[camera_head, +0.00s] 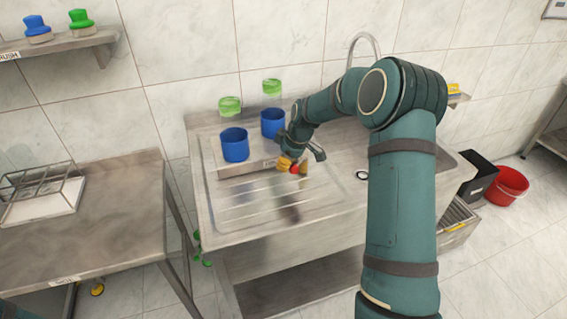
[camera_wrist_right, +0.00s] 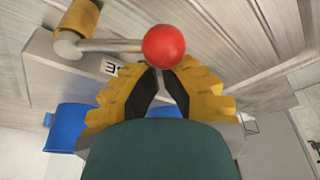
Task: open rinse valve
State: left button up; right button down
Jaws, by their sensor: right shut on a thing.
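The rinse valve has a brass body (camera_wrist_right: 76,28), a grey lever and a red ball knob (camera_wrist_right: 164,46). My left gripper is not in view.
Two blue cups (camera_head: 235,145) stand behind the valve, with green caps (camera_head: 230,106) above them. The grooved sink drainboard (camera_head: 235,215) is mostly clear. A side table (camera_head: 110,225) with a wire rack stands left. A red bucket (camera_head: 507,186) is on the floor at right.

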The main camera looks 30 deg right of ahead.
jog(key=s+n, duration=0.2)
jog(key=shift+d+n+g+y+b, duration=0.3)
jog(key=shift+d+n, duration=0.05)
jog(key=shift+n, duration=0.05)
jog(key=s+n, duration=0.1)
jog(key=s+d+n+g, duration=0.1)
jog(key=n, duration=0.1)
jog(key=shift+d+n+y, duration=0.15)
jog(key=shift+n+y, duration=0.15)
jog(key=s+d+n+p, duration=0.1)
jog(key=n, duration=0.1)
jog(key=shift+s+d+n+g, duration=0.2)
jog(key=shift+n+g, duration=0.1)
jog(key=shift+g, duration=0.1)
jog(key=d+n, duration=0.1)
jog(key=n+p, duration=0.1)
jog(key=n, duration=0.1)
jog(key=shift+s+d+g, duration=0.35)
jog(key=shift+s+g, duration=0.05)
jog(key=shift+s+d, duration=0.1)
jog(key=shift+d, duration=0.05)
jog(key=shift+d+p, duration=0.35)
jog(key=shift+s, duration=0.1)
